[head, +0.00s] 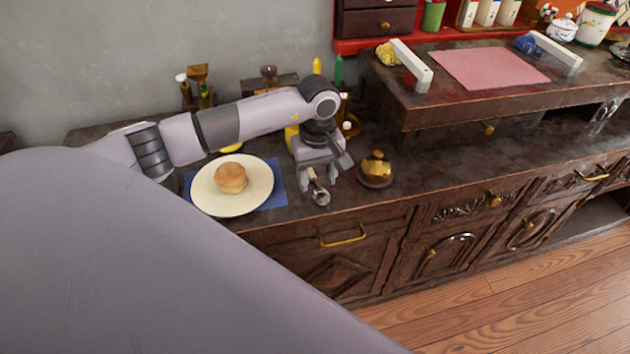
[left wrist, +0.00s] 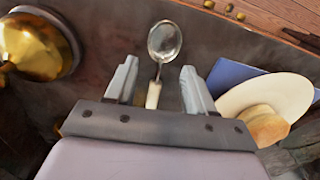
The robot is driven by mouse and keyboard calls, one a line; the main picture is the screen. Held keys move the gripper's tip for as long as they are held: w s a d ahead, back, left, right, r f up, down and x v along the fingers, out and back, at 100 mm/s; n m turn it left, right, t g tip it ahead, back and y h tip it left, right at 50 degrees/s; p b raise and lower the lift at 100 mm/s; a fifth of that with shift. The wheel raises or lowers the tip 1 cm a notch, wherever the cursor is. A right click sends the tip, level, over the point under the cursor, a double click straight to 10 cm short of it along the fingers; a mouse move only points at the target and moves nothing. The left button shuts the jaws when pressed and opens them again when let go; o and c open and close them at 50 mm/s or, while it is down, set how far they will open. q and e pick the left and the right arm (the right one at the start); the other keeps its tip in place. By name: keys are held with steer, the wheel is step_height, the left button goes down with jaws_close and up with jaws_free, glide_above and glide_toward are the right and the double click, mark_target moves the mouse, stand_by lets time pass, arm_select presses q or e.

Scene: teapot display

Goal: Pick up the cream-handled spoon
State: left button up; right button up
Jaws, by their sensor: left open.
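The cream-handled spoon (head: 320,194) lies on the dark wooden counter, with its metal bowl toward the front edge. In the left wrist view the spoon (left wrist: 164,45) shows its round bowl, and its cream handle runs back between my fingers. My left gripper (head: 318,184) is open and points down over the handle, with one finger on each side. In the left wrist view the left gripper (left wrist: 158,88) has clear gaps between its fingers and the handle. The handle's end is hidden by the gripper body. My right gripper is not in view.
A cream plate (head: 208,201) with a bun (head: 231,178) stands on a blue napkin (head: 279,188) left of the gripper. A gold-domed bell (head: 376,170) stands close on the right. Bottles and boxes stand behind the arm. A raised shelf (head: 460,104) is farther right.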

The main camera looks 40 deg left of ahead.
arm_select(q)
steer(key=shift+f, duration=0.6)
jaws_close()
steer(key=shift+r, duration=0.1)
